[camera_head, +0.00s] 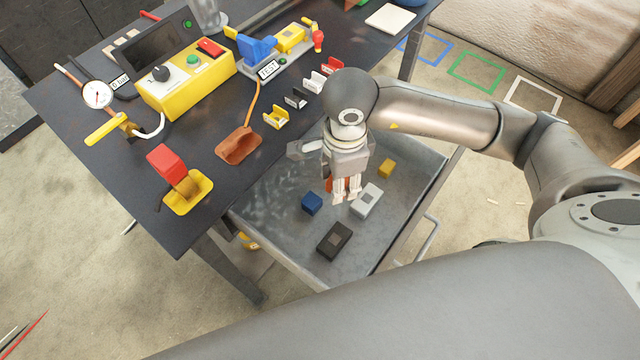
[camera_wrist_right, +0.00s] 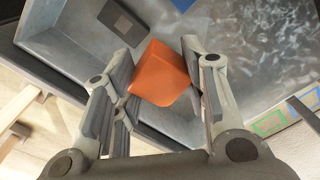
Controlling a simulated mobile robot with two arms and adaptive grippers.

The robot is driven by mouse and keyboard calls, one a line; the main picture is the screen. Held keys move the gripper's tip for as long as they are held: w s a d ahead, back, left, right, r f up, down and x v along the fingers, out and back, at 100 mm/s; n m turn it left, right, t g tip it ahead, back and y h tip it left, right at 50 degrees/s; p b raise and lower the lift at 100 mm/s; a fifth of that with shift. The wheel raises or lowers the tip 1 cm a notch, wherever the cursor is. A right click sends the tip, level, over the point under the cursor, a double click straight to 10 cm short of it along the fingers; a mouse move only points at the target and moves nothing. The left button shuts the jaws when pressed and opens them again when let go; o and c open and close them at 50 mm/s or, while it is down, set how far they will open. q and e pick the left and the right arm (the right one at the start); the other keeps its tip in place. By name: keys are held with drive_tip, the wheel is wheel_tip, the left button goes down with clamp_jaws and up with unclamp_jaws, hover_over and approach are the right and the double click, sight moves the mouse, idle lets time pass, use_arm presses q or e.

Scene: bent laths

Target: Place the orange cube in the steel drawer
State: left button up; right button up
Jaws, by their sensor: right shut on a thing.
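The steel drawer (camera_head: 290,238) is pulled out from under the dark workbench and its inside is in view. My right gripper (camera_head: 346,194) points down over the drawer's interior. It is shut on the orange cube (camera_wrist_right: 162,75), which sits tilted between the two finger pads in the wrist view. In the head view only a sliver of the orange cube (camera_head: 329,184) shows beside the fingers. I cannot tell how far it is above the drawer floor. My left gripper is not in view.
The drawer holds a blue cube (camera_head: 312,203), a light grey block (camera_head: 367,200), a dark block (camera_head: 334,240) and a yellow cube (camera_head: 386,168). The workbench (camera_head: 120,180) carries a yellow control box (camera_head: 187,80), a red-topped switch (camera_head: 168,164) and a brown leather piece (camera_head: 238,146).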

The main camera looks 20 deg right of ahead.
drive_tip(key=m, duration=0.3)
drive_tip(key=shift+w+a+f+m, duration=0.1)
drive_tip(key=shift+w+a+m, duration=0.1)
drive_tip(key=shift+m, duration=0.2)
drive_tip(key=m, duration=0.5)
drive_tip(key=shift+w+a+f+m, duration=0.15)
drive_tip(key=shift+a+f+m, duration=0.05)
drive_tip(key=shift+a+m, duration=0.15)
drive_tip(key=m, duration=0.3)
drive_tip(key=shift+w+a+f+m, duration=0.1)
drive_tip(key=shift+a+m, duration=0.05)
drive_tip(key=shift+m, duration=0.2)
drive_tip(key=w+d+f+m, duration=0.2)
drive_tip(key=w+f+m, duration=0.1)
drive_tip(key=m, duration=0.5)
drive_tip(key=w+d+f+m, duration=0.2)
drive_tip(key=w+f+m, duration=0.1)
drive_tip(key=m, duration=0.5)
drive_tip(key=w+d+f+m, duration=0.3)
drive_tip(key=f+m, duration=0.1)
drive_tip(key=m, duration=0.5)
drive_tip(key=shift+w+f, duration=0.2)
drive_tip(key=shift+w, duration=0.15)
drive_tip(key=shift+w+d+f, duration=0.25)
drive_tip(key=shift+w+f, duration=0.1)
drive_tip(key=shift+f, duration=0.2)
drive_tip(key=shift+d+f, duration=0.1)
drive_tip(key=shift+f, duration=1.55)
